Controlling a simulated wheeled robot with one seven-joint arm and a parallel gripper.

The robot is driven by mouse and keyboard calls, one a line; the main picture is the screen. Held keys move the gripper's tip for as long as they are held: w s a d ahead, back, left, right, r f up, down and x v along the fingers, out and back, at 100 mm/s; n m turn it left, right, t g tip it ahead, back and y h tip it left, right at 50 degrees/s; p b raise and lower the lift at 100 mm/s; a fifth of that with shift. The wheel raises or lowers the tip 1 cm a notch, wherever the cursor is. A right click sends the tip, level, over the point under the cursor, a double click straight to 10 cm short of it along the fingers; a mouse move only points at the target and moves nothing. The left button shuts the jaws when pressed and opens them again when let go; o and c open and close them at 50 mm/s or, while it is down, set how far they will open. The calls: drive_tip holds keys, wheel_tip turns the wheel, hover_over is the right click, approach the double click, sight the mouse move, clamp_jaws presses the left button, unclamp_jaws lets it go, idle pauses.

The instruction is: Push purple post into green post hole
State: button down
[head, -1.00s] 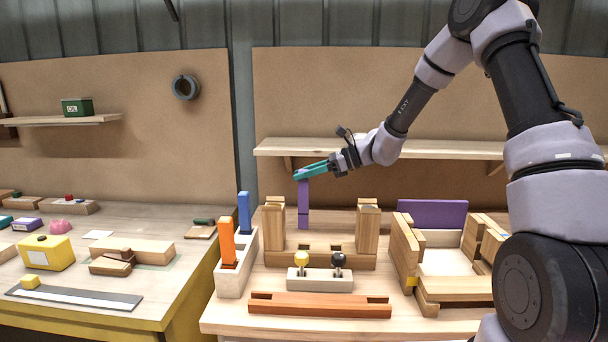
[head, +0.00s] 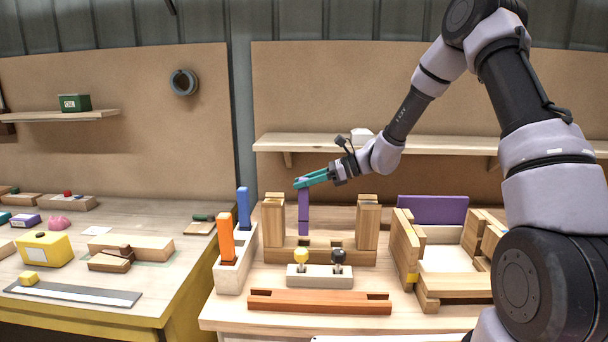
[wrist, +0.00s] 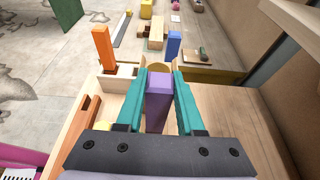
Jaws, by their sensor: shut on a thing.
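My gripper (head: 301,183) is shut on the upper end of the purple post (head: 304,213). The post hangs upright between two wooden stacks, its lower end just above or behind the low wooden block (head: 280,255). I cannot tell whether it touches anything below. In the wrist view the teal fingers (wrist: 158,75) flank the purple post (wrist: 158,103), which hides what lies under it. No green post or green-marked hole can be made out.
Wooden stacks stand left (head: 274,222) and right (head: 367,224) of the purple post. A pale rack (head: 232,277) holds an orange post (head: 226,238) and a blue post (head: 244,208). A grey block with yellow and black knobs (head: 320,277) sits in front. A shelf (head: 420,143) runs behind.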

sight(305, 200)
drive_tip(key=shift+f, duration=2.85)
idle(0.6)
drive_tip(key=shift+c, duration=2.2)
unclamp_jaws()
drive_tip(key=v, duration=1)
drive_tip(key=shift+d, duration=0.35)
drive_tip(key=shift+r, duration=0.1)
